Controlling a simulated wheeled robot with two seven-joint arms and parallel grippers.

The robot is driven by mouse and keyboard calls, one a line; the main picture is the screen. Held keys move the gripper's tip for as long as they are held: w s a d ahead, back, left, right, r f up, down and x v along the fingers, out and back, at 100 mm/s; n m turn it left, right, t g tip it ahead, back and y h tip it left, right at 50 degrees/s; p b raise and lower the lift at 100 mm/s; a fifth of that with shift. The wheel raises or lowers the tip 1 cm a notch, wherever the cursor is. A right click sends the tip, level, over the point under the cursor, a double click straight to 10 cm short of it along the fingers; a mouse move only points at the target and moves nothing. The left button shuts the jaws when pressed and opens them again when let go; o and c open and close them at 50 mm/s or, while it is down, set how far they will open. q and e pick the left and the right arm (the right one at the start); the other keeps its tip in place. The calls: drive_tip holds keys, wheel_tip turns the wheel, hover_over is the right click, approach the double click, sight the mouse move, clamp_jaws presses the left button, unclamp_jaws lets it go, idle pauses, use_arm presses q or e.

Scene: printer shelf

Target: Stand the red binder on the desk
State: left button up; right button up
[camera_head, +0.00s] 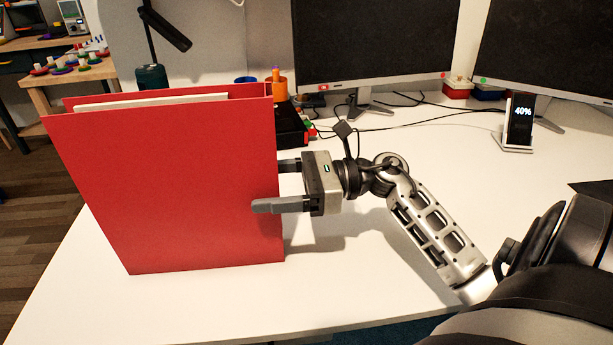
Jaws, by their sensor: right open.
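The red binder (175,190) stands upright on the white desk (380,285), at the left in the head view. Its broad cover faces me, and white paper shows along its top. My right gripper (268,187) is at the binder's right edge, with its fingers pointing left. The fingers are open; the near one lies in front of the cover and the far one reaches toward the back of the edge. I cannot tell whether either finger touches the binder. My left gripper is not in view.
Two monitors (375,42) stand at the back of the desk, with cables in front. A phone on a stand (518,122) is at the right. An orange cup (276,86) and a dark lamp (152,76) are behind the binder. The front middle of the desk is clear.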

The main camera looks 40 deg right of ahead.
drive_tip(key=b+v, duration=0.1)
drive_tip(key=v, duration=0.7)
drive_tip(key=shift+s+d, duration=0.25)
